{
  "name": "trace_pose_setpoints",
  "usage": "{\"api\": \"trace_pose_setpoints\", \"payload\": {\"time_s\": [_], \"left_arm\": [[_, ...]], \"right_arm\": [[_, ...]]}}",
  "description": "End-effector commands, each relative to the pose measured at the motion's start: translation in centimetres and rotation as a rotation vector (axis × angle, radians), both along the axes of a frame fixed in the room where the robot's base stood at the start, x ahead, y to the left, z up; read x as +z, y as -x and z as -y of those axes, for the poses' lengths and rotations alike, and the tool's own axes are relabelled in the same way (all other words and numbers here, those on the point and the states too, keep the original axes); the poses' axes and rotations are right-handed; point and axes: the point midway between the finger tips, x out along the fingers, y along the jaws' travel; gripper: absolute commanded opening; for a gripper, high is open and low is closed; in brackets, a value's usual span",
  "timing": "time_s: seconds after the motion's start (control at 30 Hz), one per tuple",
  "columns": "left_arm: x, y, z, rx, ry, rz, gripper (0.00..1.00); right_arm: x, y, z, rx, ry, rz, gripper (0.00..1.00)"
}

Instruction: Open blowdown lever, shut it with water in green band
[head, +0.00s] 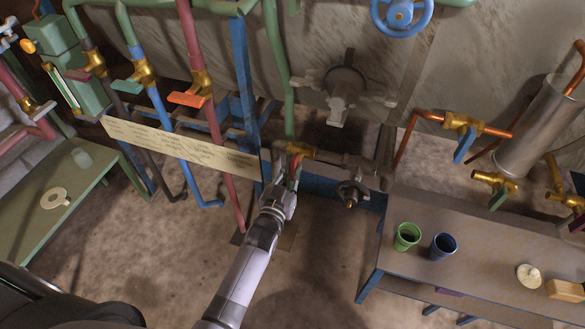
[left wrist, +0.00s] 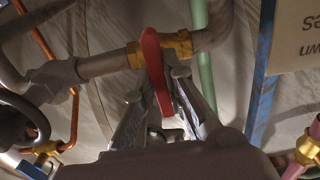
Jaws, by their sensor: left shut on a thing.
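The red lever (left wrist: 154,68) sits on a brass valve (left wrist: 180,45) in a grey pipe in the left wrist view. In the head view this brass valve (head: 301,149) is at the middle, right of the sign's end. My left gripper (head: 291,178) reaches up to it and is shut on the red lever; its fingers (left wrist: 163,95) lie on either side of the lever. In the head view the gripper mostly hides the lever. A sight gauge (head: 64,88) with a pale strip is at the upper left; its water level is too small to tell. My right gripper is not in view.
A long lettered sign (head: 180,147) runs left of my gripper. A round handwheel valve (head: 352,193) is just right of it. A bench (head: 400,277) with a green cup (head: 407,236) and a blue cup (head: 443,246) stands at the right. Several pipes with coloured levers stand left.

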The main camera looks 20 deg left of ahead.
Motion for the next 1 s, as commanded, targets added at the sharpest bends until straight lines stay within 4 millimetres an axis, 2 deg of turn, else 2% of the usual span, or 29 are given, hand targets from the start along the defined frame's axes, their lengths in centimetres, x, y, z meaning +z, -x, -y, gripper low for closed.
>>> {"api": "trace_pose_setpoints", "payload": {"time_s": [0.57, 0.6, 0.87, 1.0], "left_arm": [[-0.01, -0.01, 0.03, -0.001, -0.042, 0.001, 0.00], [0.00, -0.01, 0.03, -0.001, -0.042, 0.001, 0.13], [0.00, -0.01, 0.02, -0.001, -0.039, 0.001, 0.30], [0.00, -0.01, 0.02, 0.000, -0.038, 0.001, 0.31]], "right_arm": [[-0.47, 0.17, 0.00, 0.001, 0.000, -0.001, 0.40], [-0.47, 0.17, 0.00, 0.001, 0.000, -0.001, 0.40], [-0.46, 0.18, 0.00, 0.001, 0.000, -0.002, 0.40], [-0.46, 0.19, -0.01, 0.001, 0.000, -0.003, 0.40]]}}
